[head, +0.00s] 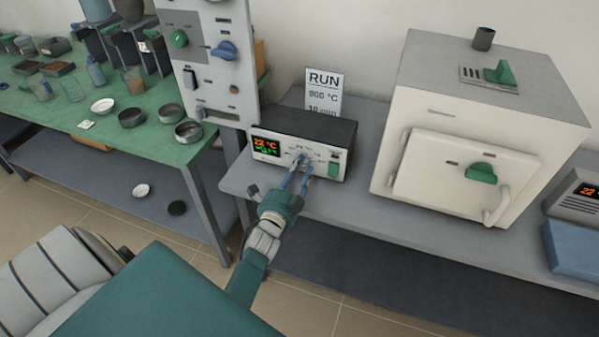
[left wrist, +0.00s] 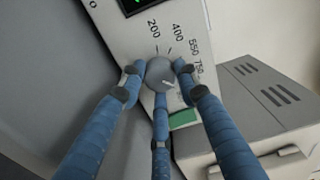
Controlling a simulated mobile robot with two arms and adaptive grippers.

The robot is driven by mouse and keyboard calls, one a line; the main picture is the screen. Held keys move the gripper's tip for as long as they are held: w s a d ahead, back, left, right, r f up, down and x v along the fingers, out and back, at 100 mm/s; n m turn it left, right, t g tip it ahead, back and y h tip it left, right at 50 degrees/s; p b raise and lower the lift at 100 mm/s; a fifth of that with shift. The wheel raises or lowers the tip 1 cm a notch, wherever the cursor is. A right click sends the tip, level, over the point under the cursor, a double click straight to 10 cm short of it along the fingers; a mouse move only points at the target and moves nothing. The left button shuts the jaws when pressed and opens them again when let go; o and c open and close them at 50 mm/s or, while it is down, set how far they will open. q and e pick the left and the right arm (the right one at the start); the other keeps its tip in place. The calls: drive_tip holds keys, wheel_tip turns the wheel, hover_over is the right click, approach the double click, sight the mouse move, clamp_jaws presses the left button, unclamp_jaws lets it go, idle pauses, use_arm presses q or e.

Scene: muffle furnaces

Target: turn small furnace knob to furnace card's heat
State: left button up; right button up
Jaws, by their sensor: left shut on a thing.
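The control box (head: 303,140) stands on the grey bench left of the small white furnace (head: 455,165). Its display reads 22 °C in orange, with a smaller green line below. The grey round knob (left wrist: 160,70) is on its front, with scale figures 200, 400, 550 and 750 visible in the left wrist view. A pale mark on the knob lies toward its lower right. My left gripper (head: 299,176) is shut on the knob, its blue fingers around it, partly hiding the dial. The card (head: 323,92) behind the box reads RUN, 900 °C, 10 min. My right gripper is out of view.
A green switch (head: 333,168) is right of the knob. A tall grey panel (head: 212,62) with green and blue knobs stands at left. The green table (head: 155,148) holds dishes and jars. A blue block (head: 572,250) lies at far right.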

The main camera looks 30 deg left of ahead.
use_arm(q)
drive_tip(key=m+b, duration=0.2)
drive_tip(key=m, duration=0.3)
drive_tip(key=shift+d, duration=0.1)
drive_tip(key=shift+m, duration=0.4)
drive_tip(key=o, duration=1.1)
drive_tip(key=shift+o, duration=0.2)
drive_tip(key=shift+s, duration=0.15)
drive_tip(key=v, duration=0.7)
drive_tip(key=shift+s, duration=0.1)
